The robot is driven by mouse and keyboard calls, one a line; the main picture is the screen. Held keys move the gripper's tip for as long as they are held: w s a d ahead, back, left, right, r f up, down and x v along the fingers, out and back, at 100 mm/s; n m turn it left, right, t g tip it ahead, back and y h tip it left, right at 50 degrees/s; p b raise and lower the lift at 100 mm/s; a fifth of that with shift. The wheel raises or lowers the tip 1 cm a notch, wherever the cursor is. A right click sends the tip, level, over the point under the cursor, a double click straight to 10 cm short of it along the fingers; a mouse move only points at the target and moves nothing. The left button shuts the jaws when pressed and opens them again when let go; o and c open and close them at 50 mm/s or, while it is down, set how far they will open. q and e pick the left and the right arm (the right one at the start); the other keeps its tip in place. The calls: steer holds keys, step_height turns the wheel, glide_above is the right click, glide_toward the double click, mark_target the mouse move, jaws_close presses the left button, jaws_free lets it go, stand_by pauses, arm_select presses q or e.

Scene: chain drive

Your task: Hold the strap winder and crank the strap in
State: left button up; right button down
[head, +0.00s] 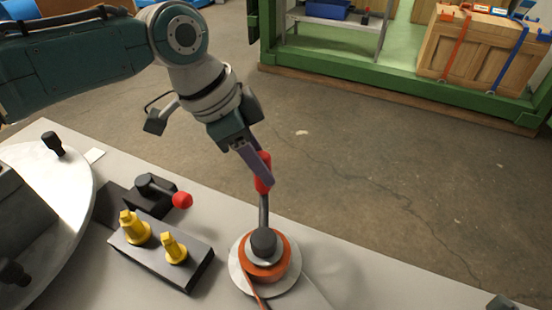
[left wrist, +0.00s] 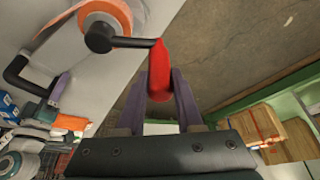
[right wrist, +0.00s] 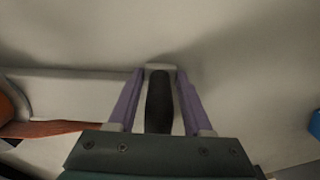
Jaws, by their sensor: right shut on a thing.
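The strap winder (head: 264,262) is a pale round base with an orange strap coil and a dark hub, at the front of the grey table. Its crank arm points away toward the back and carries a red grip (head: 263,172). My left gripper (head: 262,180) is at that grip. In the left wrist view the red grip (left wrist: 160,72) stands between my left fingers (left wrist: 160,85); whether they press on it is not clear. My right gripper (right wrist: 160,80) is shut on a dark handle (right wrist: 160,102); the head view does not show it.
A dark block with yellow pegs (head: 174,248) and a red-knobbed lever (head: 182,200) stand left of the winder. A pale round plate (head: 75,190) lies further left. A wooden crate with straps (head: 480,50) stands beyond the table on a green platform. Floor between is clear.

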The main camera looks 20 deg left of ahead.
arm_select(q)
jaws_close()
stand_by(0.9)
